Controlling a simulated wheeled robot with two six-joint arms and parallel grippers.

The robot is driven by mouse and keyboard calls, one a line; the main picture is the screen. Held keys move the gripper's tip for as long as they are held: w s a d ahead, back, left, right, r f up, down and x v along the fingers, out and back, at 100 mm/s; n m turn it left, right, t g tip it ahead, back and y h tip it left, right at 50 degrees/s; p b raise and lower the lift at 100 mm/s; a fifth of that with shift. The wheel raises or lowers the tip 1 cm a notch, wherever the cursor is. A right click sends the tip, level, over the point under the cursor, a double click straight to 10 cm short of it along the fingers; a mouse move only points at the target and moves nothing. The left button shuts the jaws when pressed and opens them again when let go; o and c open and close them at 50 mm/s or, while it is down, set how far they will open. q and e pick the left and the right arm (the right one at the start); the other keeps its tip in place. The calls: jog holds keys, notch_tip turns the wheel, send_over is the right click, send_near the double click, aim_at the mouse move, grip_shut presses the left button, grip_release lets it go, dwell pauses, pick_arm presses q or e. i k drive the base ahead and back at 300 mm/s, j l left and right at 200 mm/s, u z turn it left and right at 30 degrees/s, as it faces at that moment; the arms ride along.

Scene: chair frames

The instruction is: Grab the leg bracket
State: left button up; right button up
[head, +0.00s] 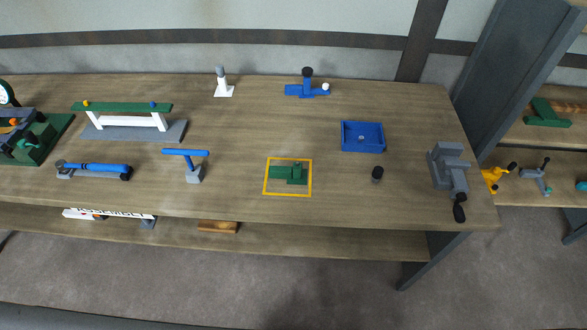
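A small green part (289,174), bracket-like in shape, sits inside a yellow square outline (265,178) on the wooden workbench, near the front middle. A blue part with a black knob and a white tip (300,91) stands at the back of the bench. A white upright piece on a flat foot (223,90) stands to its left. I cannot tell for certain which of these is the leg bracket; the green part looks the most like one. Neither of my grippers shows in the head view.
The workbench (240,130) also holds a blue tray (363,137), a black cylinder (377,174), a grey vise (450,175), a blue-handled mallet (190,160), a blue clamp (95,170) and a green-topped white frame (123,115). Bench around the green part is mostly clear.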

aim_at(296, 175)
jog(key=i+l+u, duration=0.15)
jog(key=l+u, duration=0.15)
jog(key=l, duration=0.5)
jog(key=l+u, duration=0.35)
jog(key=l, duration=0.45)
jog(key=i, duration=0.05)
